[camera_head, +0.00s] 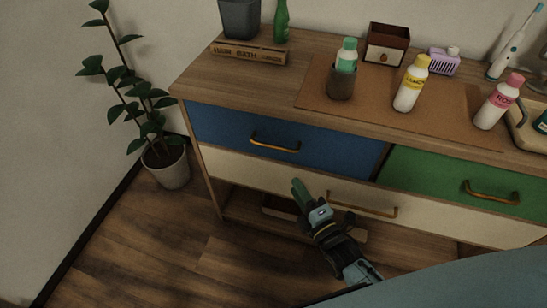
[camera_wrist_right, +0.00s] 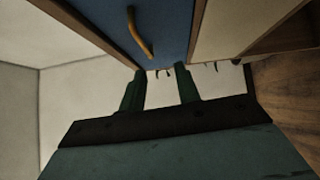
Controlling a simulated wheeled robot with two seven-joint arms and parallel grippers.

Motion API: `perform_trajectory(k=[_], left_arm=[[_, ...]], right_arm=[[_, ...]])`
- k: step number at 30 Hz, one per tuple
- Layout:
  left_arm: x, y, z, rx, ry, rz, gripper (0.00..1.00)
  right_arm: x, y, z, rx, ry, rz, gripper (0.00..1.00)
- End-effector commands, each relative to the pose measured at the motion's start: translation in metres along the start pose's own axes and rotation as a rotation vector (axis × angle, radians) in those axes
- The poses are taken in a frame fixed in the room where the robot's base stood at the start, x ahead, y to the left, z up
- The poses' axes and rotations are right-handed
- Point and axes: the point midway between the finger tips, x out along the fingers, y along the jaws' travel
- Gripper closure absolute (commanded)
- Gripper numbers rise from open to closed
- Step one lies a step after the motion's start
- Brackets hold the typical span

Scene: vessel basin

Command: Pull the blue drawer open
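The blue drawer (camera_head: 335,152) is at the upper left of the wooden dresser's front in the head view and looks flush with it. Its brass handle (camera_head: 275,146) is a horizontal bar. My right gripper (camera_head: 298,186) is in front of the cream drawer, lower in the picture than the blue drawer's handle and apart from it. In the right wrist view, the gripper's two green fingers (camera_wrist_right: 159,76) are apart with nothing held between them. The blue drawer (camera_wrist_right: 168,22) and its handle (camera_wrist_right: 139,33) show above the fingers there. My left gripper is not in view.
A cream drawer (camera_head: 235,164) lies below, and a green drawer (camera_head: 425,178) with a brass handle is to the right. Bottles and small boxes stand on the dresser top (camera_head: 215,86). A potted plant (camera_head: 167,168) stands left of the dresser. The floor in front looks clear.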

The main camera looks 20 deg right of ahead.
Motion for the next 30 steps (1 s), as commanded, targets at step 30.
perform_trajectory(k=[30], left_arm=[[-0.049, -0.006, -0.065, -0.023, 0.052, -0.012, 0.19]], right_arm=[[0.137, 0.032, 0.0, -0.093, -0.003, 0.083, 0.68]])
